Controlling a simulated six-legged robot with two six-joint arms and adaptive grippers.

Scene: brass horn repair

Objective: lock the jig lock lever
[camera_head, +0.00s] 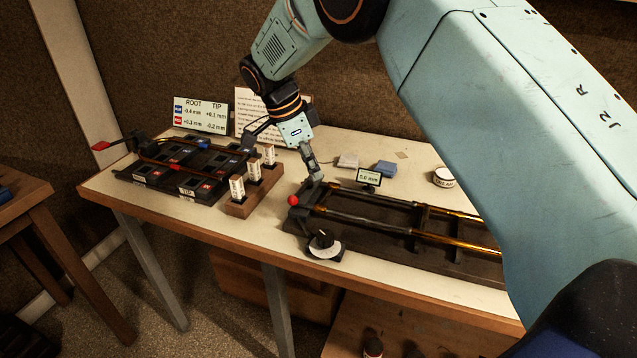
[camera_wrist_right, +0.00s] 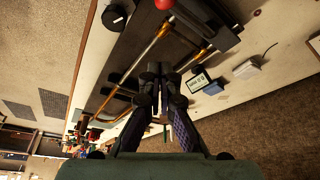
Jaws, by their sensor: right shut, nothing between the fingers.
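A dark jig (camera_head: 400,232) holding long brass tubes lies on the right part of the table. A red ball knob (camera_head: 293,200), which looks like the end of a lever, sits at its left end. The knob also shows at the top edge of the right wrist view (camera_wrist_right: 165,4). My right gripper (camera_head: 317,178) is shut and empty, above the jig's left end and apart from the knob, to its upper right. Its closed fingers show in the right wrist view (camera_wrist_right: 160,72). I cannot tell whether the lever is locked. My left gripper is not in view.
A black dial (camera_head: 323,242) stands in front of the jig, a small display (camera_head: 369,177) behind it. A second fixture (camera_head: 183,168) with a red-tipped handle (camera_head: 100,146) stands at left, beside a wooden block with white tags (camera_head: 253,190).

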